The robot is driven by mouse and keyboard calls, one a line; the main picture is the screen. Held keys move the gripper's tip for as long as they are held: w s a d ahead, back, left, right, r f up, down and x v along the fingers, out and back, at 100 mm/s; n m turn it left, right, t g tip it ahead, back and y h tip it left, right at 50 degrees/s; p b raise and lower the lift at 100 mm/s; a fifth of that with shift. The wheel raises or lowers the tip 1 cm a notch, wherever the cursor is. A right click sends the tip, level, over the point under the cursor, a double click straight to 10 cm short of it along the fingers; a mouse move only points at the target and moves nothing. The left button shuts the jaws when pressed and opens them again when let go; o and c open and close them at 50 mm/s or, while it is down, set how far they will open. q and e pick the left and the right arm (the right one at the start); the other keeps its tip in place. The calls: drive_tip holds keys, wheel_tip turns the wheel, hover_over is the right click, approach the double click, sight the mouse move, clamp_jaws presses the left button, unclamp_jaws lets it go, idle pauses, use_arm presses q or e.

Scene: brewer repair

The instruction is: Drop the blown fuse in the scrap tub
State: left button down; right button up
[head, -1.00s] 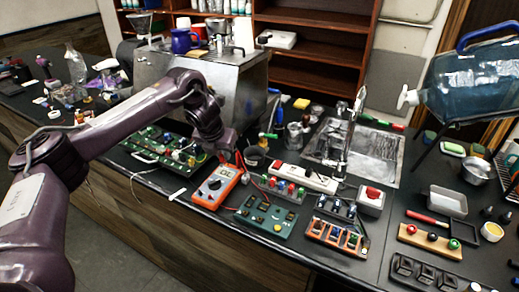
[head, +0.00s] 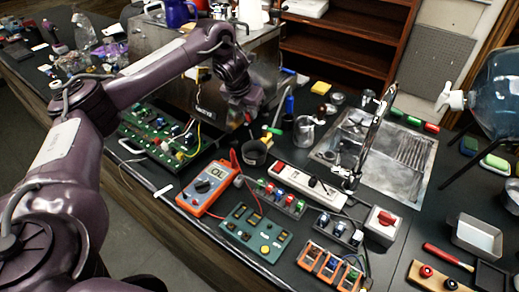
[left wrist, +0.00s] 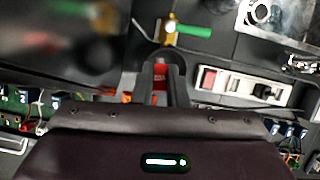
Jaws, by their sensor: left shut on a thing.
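My left gripper (head: 248,118) points down above the bench, just behind the black round scrap tub (head: 254,152). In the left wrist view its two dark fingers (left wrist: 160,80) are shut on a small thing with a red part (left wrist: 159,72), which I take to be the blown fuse. In the left wrist view a dark rounded rim, likely the tub (left wrist: 163,55), shows just beyond the fingertips. My right gripper is out of view.
An orange multimeter (head: 208,187) and a green circuit board (head: 160,135) lie near the front. A white power strip (head: 309,184) and a metal sink tray (head: 400,160) are to the right. The steel brewer stands behind.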

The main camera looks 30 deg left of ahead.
sight(248, 121)
use_arm(q)
drive_tip(key=shift+w+f, duration=0.15)
wheel_tip(248, 121, down, 6)
drive_tip(key=b, duration=0.5)
drive_tip(key=shift+b, duration=0.35)
drive_tip(key=shift+r, duration=0.2)
drive_tip(key=c, duration=1.4)
unclamp_jaws()
drive_tip(key=shift+o, duration=0.2)
drive_tip(key=shift+r, duration=0.1)
